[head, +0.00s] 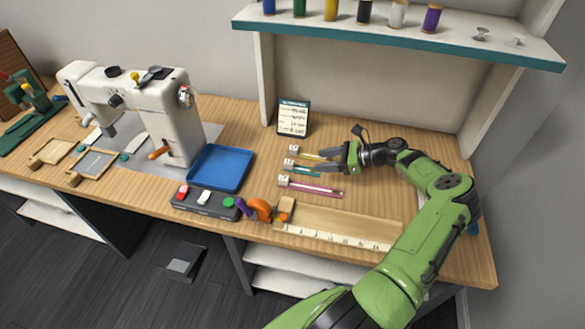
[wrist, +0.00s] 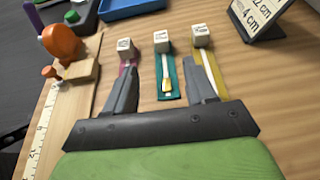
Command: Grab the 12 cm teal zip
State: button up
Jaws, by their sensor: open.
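The teal zip (head: 304,170) lies flat on the wooden table between a yellow zip (head: 308,155) and a magenta zip (head: 318,189). In the wrist view the teal zip (wrist: 175,75) has a gold pull, and a white marked cube (wrist: 162,41) sits at its far end. My gripper (head: 322,160) is open and empty, its fingers over the zips. In the wrist view my gripper (wrist: 160,68) has one finger on each side of the teal zip, the left near the magenta zip (wrist: 123,68), the right over the yellow zip (wrist: 208,72). The cube markings are too small to read.
A lettered card (head: 293,117) stands behind the zips. A blue tray (head: 220,167) and a dark button panel (head: 205,203) lie to the left. A ruler board (head: 340,227) with an orange-topped device (head: 260,209) runs along the front. A shelf with spools (head: 400,35) hangs above.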

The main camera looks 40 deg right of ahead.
aim_at(293, 164)
jog(key=b+x, duration=0.1)
jog(key=x, duration=0.4)
jog(key=b+x, duration=0.1)
jog(key=x, duration=0.4)
jog(key=shift+w+f, duration=0.25)
jog(key=shift+f, duration=0.1)
jog(key=shift+r, duration=0.15)
jog(key=shift+c, duration=0.3)
grip_shut()
